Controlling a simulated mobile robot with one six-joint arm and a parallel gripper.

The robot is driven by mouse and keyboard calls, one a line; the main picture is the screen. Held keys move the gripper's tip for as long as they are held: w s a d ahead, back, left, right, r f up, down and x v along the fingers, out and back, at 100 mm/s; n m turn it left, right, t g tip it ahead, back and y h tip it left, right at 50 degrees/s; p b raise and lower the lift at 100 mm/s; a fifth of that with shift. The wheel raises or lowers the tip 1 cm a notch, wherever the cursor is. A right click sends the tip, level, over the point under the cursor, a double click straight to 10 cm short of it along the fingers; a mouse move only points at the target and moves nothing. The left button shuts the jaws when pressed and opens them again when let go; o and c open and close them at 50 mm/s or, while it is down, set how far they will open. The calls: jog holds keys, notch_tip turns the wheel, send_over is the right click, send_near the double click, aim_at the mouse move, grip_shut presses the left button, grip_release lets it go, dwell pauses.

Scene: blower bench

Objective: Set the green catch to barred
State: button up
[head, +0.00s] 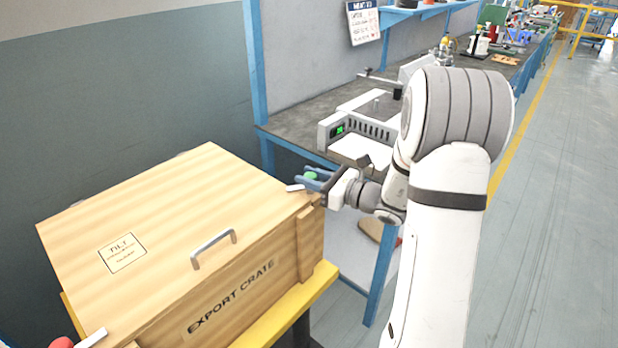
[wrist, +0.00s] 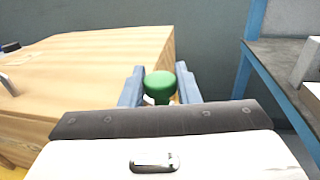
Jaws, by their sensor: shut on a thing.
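The green catch (wrist: 160,84) is a round green knob at the right end of the wooden crate. In the head view the green catch (head: 311,176) shows as a small green spot at the crate's far right corner. My gripper (head: 306,181) reaches it from the right. In the wrist view my gripper (wrist: 160,80) has its two blue fingers on either side of the knob, shut on it. The lower part of the catch is hidden behind the gripper body, and I cannot tell its setting.
The wooden export crate (head: 165,215) has a closed lid with a metal handle (head: 213,249). A red knob (head: 62,342) shows at its near left corner. A workbench (head: 290,126) with a white device (head: 345,135) stands behind my arm. Floor at the right is clear.

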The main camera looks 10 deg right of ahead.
jog(key=shift+a, duration=0.2)
jog(key=shift+c, duration=0.9)
jog(key=shift+d, duration=0.1)
jog(key=shift+n+g+y, duration=0.3)
jog(key=n+g+y+p, duration=0.1)
jog(key=n+g+y, duration=0.1)
jog(key=g, duration=0.1)
jog(key=shift+d+p, duration=0.1)
jog(key=shift+p, duration=0.2)
jog(key=shift+n+g+y+p, duration=0.55)
jog(key=shift+n+g, duration=0.5)
jog(key=shift+g, duration=0.4)
jog(key=shift+n+g+y+p, duration=0.55)
jog(key=shift+n+g, duration=0.5)
jog(key=shift+g, duration=0.4)
jog(key=shift+f, duration=0.1)
jog(key=o, duration=1)
jog(key=shift+c, duration=0.2)
